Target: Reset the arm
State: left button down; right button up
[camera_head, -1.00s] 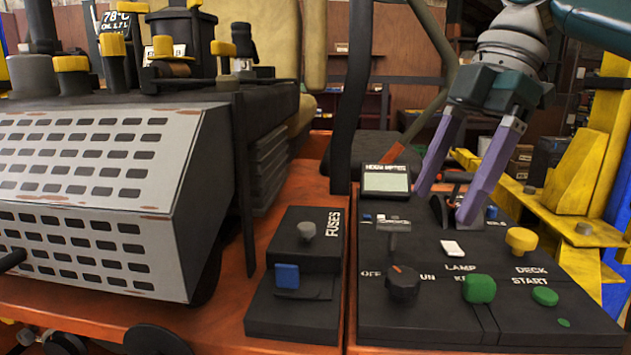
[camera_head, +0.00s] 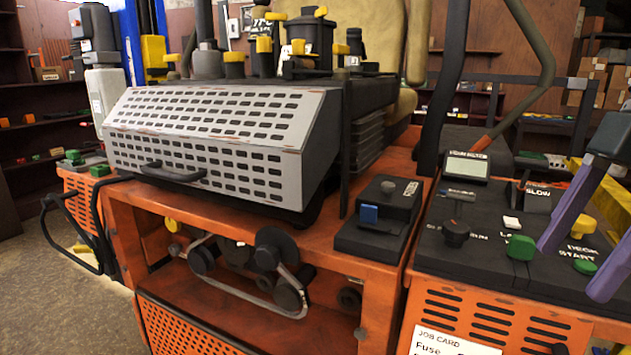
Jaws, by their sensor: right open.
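My right gripper (camera_head: 574,270) is at the right edge of the head view. I cannot tell whether a finger touches the panel. The lever by the SLOW label (camera_head: 538,195) is partly hidden. My left gripper does not show.
The orange mower body (camera_head: 130,230) has an open front bay with a belt and pulleys (camera_head: 275,250). The grey perforated cover (camera_head: 215,140) and black fuse box (camera_head: 385,215) sit on top. A job card (camera_head: 450,343) is on the front.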

jog(key=s+a+f+m+t+h, duration=0.1)
jog(key=s+a+f+m, duration=0.1)
jog(key=s+a+f, duration=0.4)
jog(key=s+a+f+m, duration=0.3)
jog(key=s+a+f, duration=0.15)
jog(key=f, duration=0.35)
jog(key=s+d+r+m+t+h, duration=0.1)
jog(key=s+d+m+t+h, duration=0.15)
jog(key=s+m, duration=0.65)
pick_arm(q)
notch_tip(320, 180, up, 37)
jog(key=p, duration=3.7)
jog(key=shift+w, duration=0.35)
pick_arm(e)
notch_tip(320, 180, up, 37)
jog(key=shift+w+a, duration=0.25)
jog(key=shift+a, duration=0.15)
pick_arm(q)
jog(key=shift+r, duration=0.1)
